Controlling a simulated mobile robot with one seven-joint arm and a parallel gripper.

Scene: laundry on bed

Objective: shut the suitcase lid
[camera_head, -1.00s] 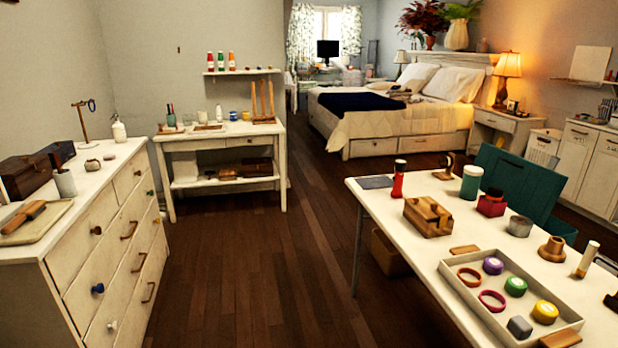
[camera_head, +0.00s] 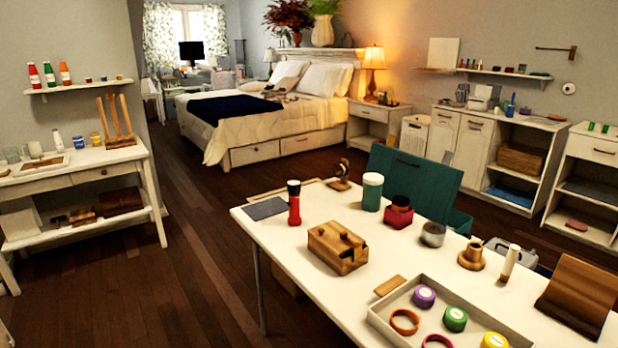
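A teal suitcase stands behind the white table. Its lid (camera_head: 428,188) is raised, a broad panel with a dark handle-like strip near its top edge. A small part of what looks like its lower shell (camera_head: 460,220) shows at the lid's right. The table and the things on it hide the rest, so I cannot see what the suitcase rests on or what is inside. My gripper is not in view.
The white table (camera_head: 290,245), with jars, a wooden box (camera_head: 337,247) and a tray (camera_head: 382,318), stands between me and the suitcase. Bare wooden floor (camera_head: 190,260) lies left of the table. Shelves (camera_head: 515,165) stand at the right back.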

